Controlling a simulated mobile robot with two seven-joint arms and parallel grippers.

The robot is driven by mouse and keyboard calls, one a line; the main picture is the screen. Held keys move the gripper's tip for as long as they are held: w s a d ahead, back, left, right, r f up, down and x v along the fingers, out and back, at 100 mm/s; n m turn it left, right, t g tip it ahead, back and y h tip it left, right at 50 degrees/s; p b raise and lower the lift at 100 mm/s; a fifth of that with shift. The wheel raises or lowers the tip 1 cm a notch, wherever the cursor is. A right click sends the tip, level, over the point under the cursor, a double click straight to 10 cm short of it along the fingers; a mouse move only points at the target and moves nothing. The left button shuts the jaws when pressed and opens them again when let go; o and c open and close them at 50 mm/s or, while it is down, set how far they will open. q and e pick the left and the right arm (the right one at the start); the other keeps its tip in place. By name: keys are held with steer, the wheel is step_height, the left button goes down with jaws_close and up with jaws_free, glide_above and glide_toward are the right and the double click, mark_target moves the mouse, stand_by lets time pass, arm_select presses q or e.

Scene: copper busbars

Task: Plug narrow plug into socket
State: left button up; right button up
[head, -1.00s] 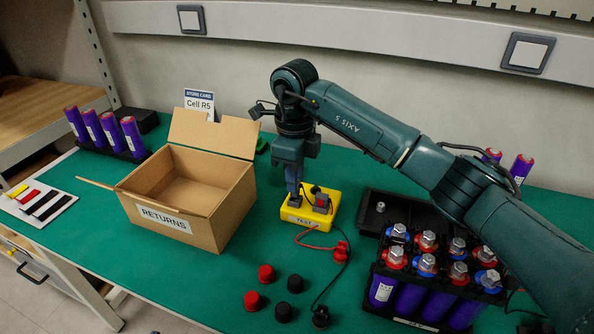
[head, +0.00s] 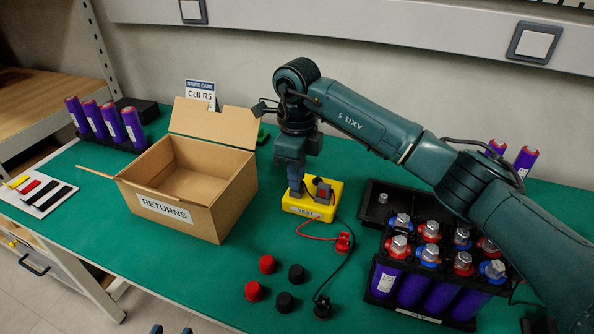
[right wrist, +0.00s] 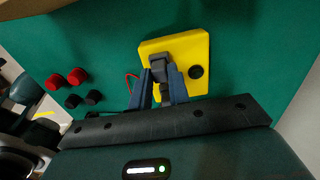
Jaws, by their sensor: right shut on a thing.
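The yellow test box (head: 308,207) stands on the green bench, right of the carton. My right gripper (head: 296,189) points down over it. In the right wrist view its fingers (right wrist: 163,88) are closed around a dark grey block (right wrist: 160,68), apparently the plug, at the box. Whether it is seated in a socket cannot be told. A round black part (right wrist: 196,72) shows on the box beside it. In the head view a dark block with red (head: 322,192) stands on the box right of the fingers. My left gripper (head: 171,330) shows only separated fingertips at the bottom edge.
An open carton marked RETURNS (head: 165,208) stands close left. Red and black caps (head: 267,264) and a red clip (head: 344,242) with leads lie in front. A battery pack (head: 425,265) stands right.

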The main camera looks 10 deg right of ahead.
steer(key=shift+f, duration=0.2)
steer(key=o, duration=0.9)
steer(key=shift+r, duration=0.1)
steer(key=shift+r+p, duration=2.15)
steer(key=shift+r, duration=0.85)
